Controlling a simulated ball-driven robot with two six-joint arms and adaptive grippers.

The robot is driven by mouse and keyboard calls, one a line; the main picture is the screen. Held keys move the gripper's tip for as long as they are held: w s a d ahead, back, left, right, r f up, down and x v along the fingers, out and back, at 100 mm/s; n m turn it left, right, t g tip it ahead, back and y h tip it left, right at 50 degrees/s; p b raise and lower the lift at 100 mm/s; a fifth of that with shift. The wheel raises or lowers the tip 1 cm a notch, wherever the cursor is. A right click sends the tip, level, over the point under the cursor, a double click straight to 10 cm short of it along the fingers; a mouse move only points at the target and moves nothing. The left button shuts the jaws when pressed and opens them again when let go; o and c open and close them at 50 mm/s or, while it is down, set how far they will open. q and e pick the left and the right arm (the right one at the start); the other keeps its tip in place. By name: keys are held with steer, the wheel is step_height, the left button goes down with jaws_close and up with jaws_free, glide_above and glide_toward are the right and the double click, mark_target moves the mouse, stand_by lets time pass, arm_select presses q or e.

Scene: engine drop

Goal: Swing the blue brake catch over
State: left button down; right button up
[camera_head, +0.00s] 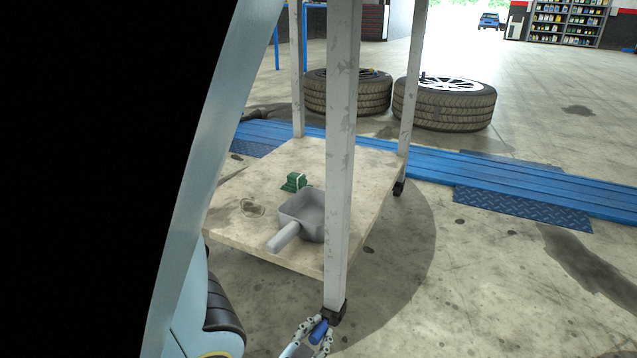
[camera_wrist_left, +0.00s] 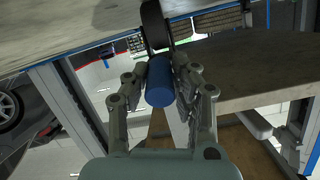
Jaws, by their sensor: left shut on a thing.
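The blue brake catch (camera_head: 319,331) sits at the black caster (camera_head: 334,313) under the near leg of the cart, low in the head view. In the left wrist view it is a blue rounded lever (camera_wrist_left: 159,82), with the dark caster wheel (camera_wrist_left: 154,24) just beyond it. My left gripper (camera_head: 316,337) has its fingers on either side of the catch and is shut on it; they also show in the left wrist view (camera_wrist_left: 161,92). The exact tilt of the catch is hard to tell. My right gripper is in neither view.
The cart's lower shelf (camera_head: 240,206) holds a grey scoop-like pan (camera_head: 301,214) and a small green bundle (camera_head: 295,182). The cart's near leg (camera_head: 341,150) rises above the catch. Behind are a blue floor ramp (camera_head: 500,177) and two tyres (camera_head: 445,104). Floor at right is clear.

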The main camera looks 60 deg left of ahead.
arm_select(q)
steer(key=shift+s+a, duration=0.1)
steer(key=shift+s, duration=0.05)
steer(key=c, duration=1.1)
jaws_free()
steer(key=shift+a, duration=0.1)
steer(key=shift+g, duration=0.4)
